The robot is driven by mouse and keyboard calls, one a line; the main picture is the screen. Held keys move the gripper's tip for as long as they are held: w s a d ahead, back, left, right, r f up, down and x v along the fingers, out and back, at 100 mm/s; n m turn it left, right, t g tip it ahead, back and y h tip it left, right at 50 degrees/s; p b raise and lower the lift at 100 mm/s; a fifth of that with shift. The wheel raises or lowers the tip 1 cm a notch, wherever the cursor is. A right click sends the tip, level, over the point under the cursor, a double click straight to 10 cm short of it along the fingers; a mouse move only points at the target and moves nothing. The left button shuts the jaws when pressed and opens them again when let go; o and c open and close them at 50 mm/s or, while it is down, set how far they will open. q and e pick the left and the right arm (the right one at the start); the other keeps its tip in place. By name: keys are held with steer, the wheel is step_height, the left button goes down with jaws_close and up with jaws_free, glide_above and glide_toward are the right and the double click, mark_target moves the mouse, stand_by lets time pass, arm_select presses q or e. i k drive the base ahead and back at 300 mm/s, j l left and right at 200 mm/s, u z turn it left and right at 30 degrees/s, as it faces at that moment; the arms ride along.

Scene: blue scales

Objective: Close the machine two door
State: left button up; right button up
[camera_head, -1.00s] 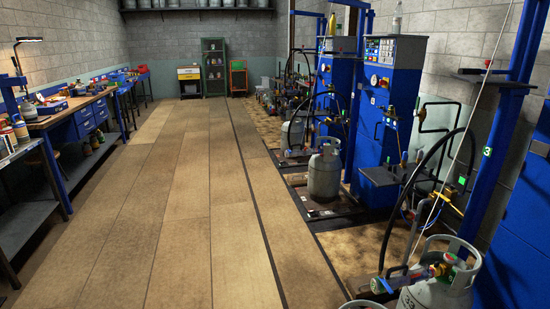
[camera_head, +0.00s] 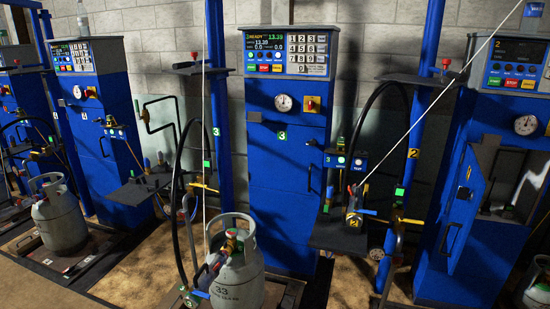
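Machine two (camera_head: 435,274) is the blue cabinet at the right, with a "2" on its display panel (camera_head: 516,62) and a round gauge (camera_head: 525,125) below it. Its blue door (camera_head: 464,207) stands open, swung out on the left side of a pale, partly shadowed opening (camera_head: 517,185). The door carries a yellow "2" label and a dark handle. The right part of the machine is cut off by the picture edge. Neither of my grippers is in view.
Machine three (camera_head: 287,190) stands in the middle with its door shut. A grey gas cylinder (camera_head: 238,280) stands in front of it, another (camera_head: 59,220) at the left. A blue post (camera_head: 422,100), a dark shelf (camera_head: 338,236) and hoses lie left of machine two.

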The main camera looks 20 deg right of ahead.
mark_target(461, 215)
steer(key=i+j+z, duration=0.1)
steer(key=z, duration=0.35)
steer(key=i+j+z, duration=0.1)
steer(key=j+z, duration=0.45)
steer(key=z, duration=0.3)
steer(key=j+z, duration=0.55)
steer(key=z, duration=0.3)
steer(key=i+l+u, duration=0.1)
steer(key=l, duration=0.3)
